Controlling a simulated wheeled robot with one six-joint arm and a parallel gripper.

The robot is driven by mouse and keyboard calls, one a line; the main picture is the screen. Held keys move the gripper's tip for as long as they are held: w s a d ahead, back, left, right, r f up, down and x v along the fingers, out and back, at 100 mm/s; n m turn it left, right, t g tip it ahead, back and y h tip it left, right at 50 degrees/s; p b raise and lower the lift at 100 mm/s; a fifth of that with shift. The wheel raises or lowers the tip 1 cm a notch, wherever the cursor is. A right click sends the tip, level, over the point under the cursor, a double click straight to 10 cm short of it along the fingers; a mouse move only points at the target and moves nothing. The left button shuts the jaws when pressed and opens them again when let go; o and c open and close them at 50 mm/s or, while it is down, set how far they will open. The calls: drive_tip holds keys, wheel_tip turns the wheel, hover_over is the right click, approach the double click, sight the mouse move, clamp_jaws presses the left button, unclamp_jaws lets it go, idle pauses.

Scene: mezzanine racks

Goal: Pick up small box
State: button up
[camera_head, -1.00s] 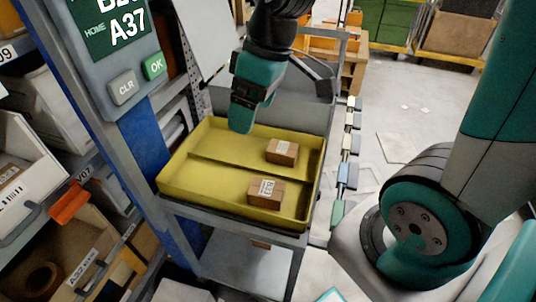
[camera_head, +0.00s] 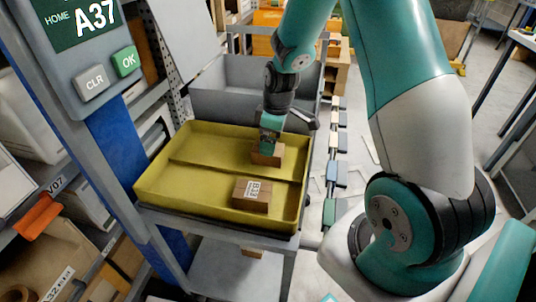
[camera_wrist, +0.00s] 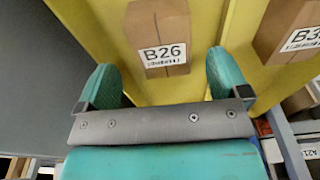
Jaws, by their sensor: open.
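Two small brown cardboard boxes lie in a yellow tray (camera_head: 160,190). The far box (camera_head: 267,155) is partly hidden behind my gripper (camera_head: 272,135). In the wrist view this box, labelled B26 (camera_wrist: 157,30), lies ahead of the gap between my two teal fingers (camera_wrist: 162,82), with yellow tray floor around it. The fingers are apart and empty. The near box (camera_head: 252,194) stands in the front compartment. In the wrist view it shows at the right edge (camera_wrist: 285,35), its label partly cut off.
The tray sits on a grey stand beside a blue rack post (camera_head: 125,140). A grey bin (camera_head: 215,110) stands behind the tray. A screen panel showing A37 (camera_head: 85,40) is at the upper left. The left of the tray is empty.

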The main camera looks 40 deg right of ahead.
sight(275, 161)
drive_tip(key=f, duration=0.5)
drive_tip(key=shift+w+a+f, duration=0.25)
drive_tip(key=shift+a+f, duration=0.1)
drive_tip(key=shift+a, duration=0.05)
drive_tip(key=shift+c, duration=0.2)
drive_tip(key=c, duration=1.1)
drive_tip(key=shift+o, duration=0.2)
drive_tip(key=shift+r, duration=0.1)
